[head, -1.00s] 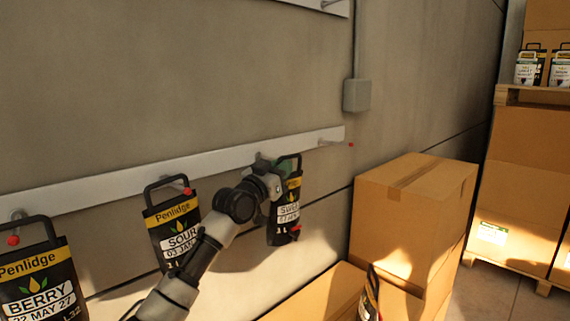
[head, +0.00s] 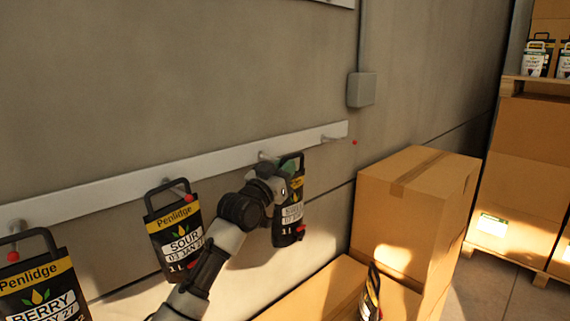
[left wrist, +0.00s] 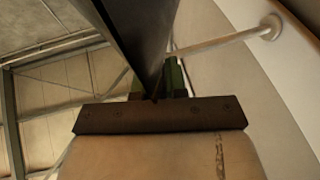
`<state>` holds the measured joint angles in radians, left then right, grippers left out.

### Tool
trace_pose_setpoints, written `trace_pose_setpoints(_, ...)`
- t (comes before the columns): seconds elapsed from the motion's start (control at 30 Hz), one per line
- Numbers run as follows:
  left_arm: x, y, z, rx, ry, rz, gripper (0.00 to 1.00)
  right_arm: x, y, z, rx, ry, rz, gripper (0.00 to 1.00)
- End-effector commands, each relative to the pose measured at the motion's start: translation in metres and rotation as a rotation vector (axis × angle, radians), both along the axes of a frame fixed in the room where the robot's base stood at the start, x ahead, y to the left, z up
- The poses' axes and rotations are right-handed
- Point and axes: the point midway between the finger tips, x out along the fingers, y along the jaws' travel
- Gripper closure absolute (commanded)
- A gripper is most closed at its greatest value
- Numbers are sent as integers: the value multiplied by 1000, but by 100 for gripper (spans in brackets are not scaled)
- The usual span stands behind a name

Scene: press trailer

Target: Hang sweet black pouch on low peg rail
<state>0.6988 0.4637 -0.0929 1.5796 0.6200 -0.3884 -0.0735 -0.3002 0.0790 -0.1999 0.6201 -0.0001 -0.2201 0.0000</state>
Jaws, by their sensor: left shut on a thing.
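The sweet black pouch (head: 289,222), with a yellow band and a white label, hangs upright in front of the low peg rail (head: 110,190), right of the SOUR pouch. My left gripper (head: 284,176) is shut on it near its top and hides much of its handle. In the left wrist view the green fingertips (left wrist: 172,78) grip the dark pouch (left wrist: 140,30). A pale peg (left wrist: 222,40) runs from the rail right behind it. I cannot tell whether the handle is around the peg. My right gripper is not in view.
SOUR (head: 180,238) and BERRY (head: 35,290) pouches hang on the rail to the left. A peg (head: 326,137) at the rail's right end is bare. Cardboard boxes (head: 415,210) stand at right below the rail, and a grey wall box (head: 361,90) sits above.

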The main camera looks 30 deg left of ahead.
Motion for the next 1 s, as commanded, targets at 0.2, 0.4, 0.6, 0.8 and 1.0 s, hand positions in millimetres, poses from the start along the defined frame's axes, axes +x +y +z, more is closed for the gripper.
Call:
trace_pose_setpoints(0.2,-9,-5,25,-6,-51,16,100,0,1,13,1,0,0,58)
trace_pose_setpoints(0.4,-13,-22,20,-8,-42,9,100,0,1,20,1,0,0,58)
trace_pose_setpoints(0.6,-17,-35,18,-7,-40,7,100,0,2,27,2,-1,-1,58)
trace_pose_setpoints(0.8,-21,-48,17,-7,-38,7,100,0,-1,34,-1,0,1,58)
trace_pose_setpoints(1.0,-26,-60,17,-7,-38,7,100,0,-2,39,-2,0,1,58)
